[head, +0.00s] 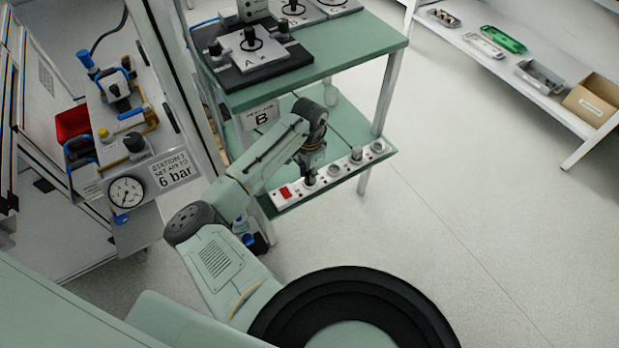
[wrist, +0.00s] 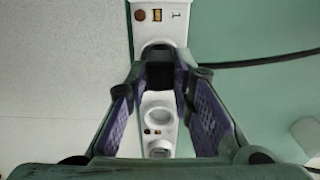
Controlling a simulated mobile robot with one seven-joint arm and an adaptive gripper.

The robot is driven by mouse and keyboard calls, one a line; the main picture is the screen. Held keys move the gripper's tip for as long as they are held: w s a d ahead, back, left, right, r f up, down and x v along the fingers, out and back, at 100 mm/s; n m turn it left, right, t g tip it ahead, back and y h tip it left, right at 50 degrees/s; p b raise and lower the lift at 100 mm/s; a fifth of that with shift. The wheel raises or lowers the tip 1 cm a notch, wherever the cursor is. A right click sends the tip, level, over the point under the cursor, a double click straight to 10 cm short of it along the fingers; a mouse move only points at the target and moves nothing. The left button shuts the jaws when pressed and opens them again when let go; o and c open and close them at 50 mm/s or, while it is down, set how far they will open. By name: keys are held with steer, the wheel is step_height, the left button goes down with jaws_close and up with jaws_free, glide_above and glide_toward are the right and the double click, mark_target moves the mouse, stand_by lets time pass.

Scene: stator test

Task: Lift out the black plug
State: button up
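The black plug (wrist: 160,76) sits in a socket of the white power strip (wrist: 159,12), between my fingertips in the wrist view. My gripper (wrist: 160,88) points down at it with its two purple-padded fingers apart, one on each side; I see no clear grip on the plug. In the head view, my gripper (head: 311,168) is over the strip (head: 334,172) near its red switch (head: 285,192). The plug (head: 310,181) shows there as a dark shape just below the gripper, partly hidden by it.
The strip lies along the front edge of a green lower shelf, under a green tabletop (head: 340,52) carrying a black fixture. A dark cable (wrist: 255,62) crosses the shelf. A gauge panel (head: 127,192) stands left.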

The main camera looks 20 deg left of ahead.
jaws_close()
steer(key=shift+r, duration=0.1)
steer(key=shift+r, duration=0.6)
steer(key=shift+s+d+r+b, duration=0.15)
steer(key=shift+r+b, duration=0.15)
steer(key=shift+r, duration=0.2)
steer(key=shift+s+r+b, duration=0.1)
steer(key=shift+r+b, duration=0.15)
steer(key=shift+r, duration=0.25)
steer(key=s+d+r+b, duration=0.1)
steer(key=s+d, duration=0.2)
steer(key=s, duration=0.3)
steer(key=s+d+b, duration=0.2)
steer(key=s+d, duration=0.2)
steer(key=s, duration=0.3)
steer(key=shift+s+d+r, duration=0.2)
steer(key=shift+s+r, duration=0.05)
steer(key=shift+r, duration=0.15)
